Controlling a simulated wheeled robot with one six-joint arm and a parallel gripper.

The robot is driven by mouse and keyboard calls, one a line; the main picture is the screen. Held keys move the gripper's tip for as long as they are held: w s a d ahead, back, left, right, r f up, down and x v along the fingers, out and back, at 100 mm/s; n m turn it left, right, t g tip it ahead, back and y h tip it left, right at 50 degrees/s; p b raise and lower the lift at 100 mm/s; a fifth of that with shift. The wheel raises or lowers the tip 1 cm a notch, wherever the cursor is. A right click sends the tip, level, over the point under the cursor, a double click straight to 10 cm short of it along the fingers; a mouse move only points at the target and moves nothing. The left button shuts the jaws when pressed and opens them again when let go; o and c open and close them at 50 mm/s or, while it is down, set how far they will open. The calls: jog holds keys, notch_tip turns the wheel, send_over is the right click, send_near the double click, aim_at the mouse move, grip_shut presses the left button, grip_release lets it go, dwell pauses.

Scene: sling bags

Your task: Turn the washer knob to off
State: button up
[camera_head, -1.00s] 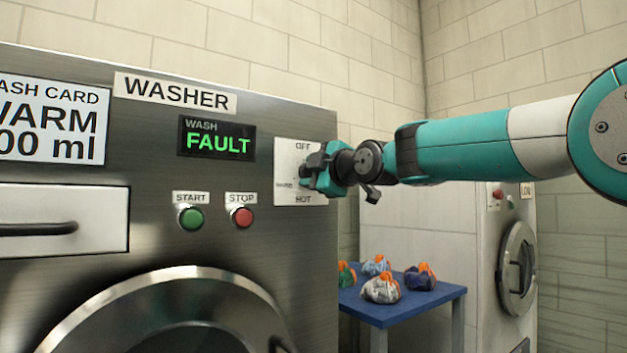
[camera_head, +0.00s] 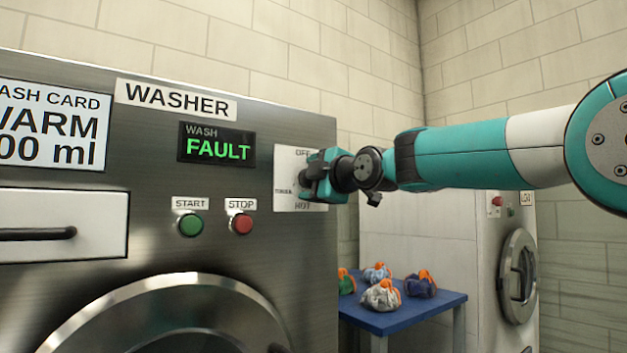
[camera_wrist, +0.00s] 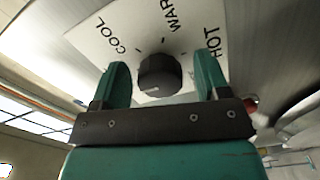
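The washer knob (camera_wrist: 160,74) is a round dark dial on a white plate (camera_head: 284,160) on the front of the metal washer. In the wrist view the plate shows COOL, WARM and HOT; in the head view OFF is at its top and HOT at its bottom. My gripper (camera_wrist: 166,82) is open, one teal finger on each side of the knob, with gaps showing between fingers and knob. In the head view my gripper (camera_head: 312,178) hides most of the knob. I cannot read the knob's exact setting.
The washer display (camera_head: 217,146) reads WASH FAULT. A green START button (camera_head: 190,225) and a red STOP button (camera_head: 242,223) are left of the plate. A blue table (camera_head: 400,319) with several tied bags stands behind at right, near another machine (camera_head: 518,276).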

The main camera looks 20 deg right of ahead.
jog(key=shift+s, duration=0.1)
jog(key=b+v, duration=0.4)
jog(key=v, duration=1.3)
jog(key=shift+b, duration=0.35)
